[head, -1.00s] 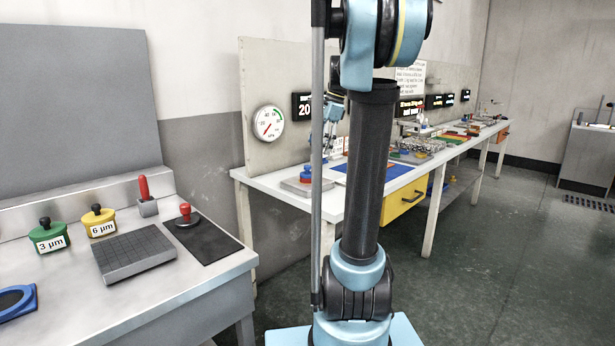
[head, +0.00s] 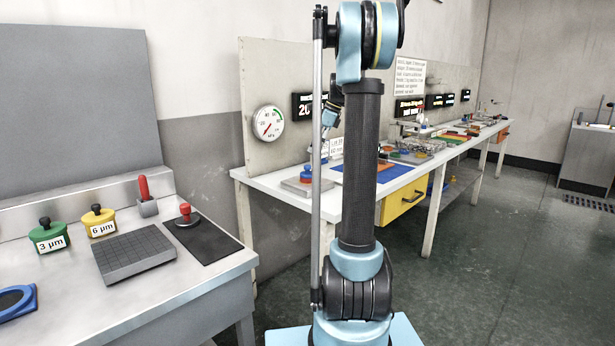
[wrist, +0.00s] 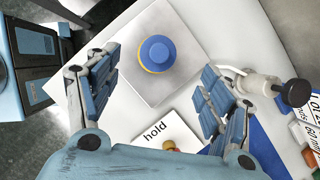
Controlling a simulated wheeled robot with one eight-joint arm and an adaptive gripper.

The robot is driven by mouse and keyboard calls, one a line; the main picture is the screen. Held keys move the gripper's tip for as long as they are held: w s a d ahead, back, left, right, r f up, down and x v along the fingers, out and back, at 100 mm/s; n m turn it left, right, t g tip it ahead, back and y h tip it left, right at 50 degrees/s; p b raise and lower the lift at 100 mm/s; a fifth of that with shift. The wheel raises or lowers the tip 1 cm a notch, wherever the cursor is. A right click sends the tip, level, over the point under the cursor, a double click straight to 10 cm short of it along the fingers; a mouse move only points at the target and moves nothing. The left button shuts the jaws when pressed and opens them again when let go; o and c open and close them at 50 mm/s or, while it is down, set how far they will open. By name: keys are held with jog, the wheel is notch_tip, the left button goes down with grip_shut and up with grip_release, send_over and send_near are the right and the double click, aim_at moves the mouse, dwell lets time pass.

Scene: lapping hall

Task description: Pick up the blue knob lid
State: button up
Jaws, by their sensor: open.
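The blue knob lid (wrist: 157,53) shows in the wrist view as a round blue knob with a yellow rim, on a pale square plate (wrist: 178,86). In the head view a small blue round piece (head: 306,178) sits on a light block near the left end of the long bench. My gripper (wrist: 155,88) is open in the wrist view, its two blue-padded fingers wide apart. The knob lies beyond the fingertips, roughly centred between them, and nothing is held. In the head view my arm hides much of the gripper.
A card reading "hold" (wrist: 165,135) lies below the plate in the wrist view. A black-knobbed metal fitting (wrist: 265,84) stands close to the right finger. A pressure gauge (head: 268,123) hangs on the back panel. Green (head: 48,236) and yellow (head: 98,221) pots stand on the nearer bench.

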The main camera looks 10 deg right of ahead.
aim_at(307, 168)
jog(key=x, duration=1)
jog(key=shift+d+f, duration=0.15)
jog(key=c, duration=1.3)
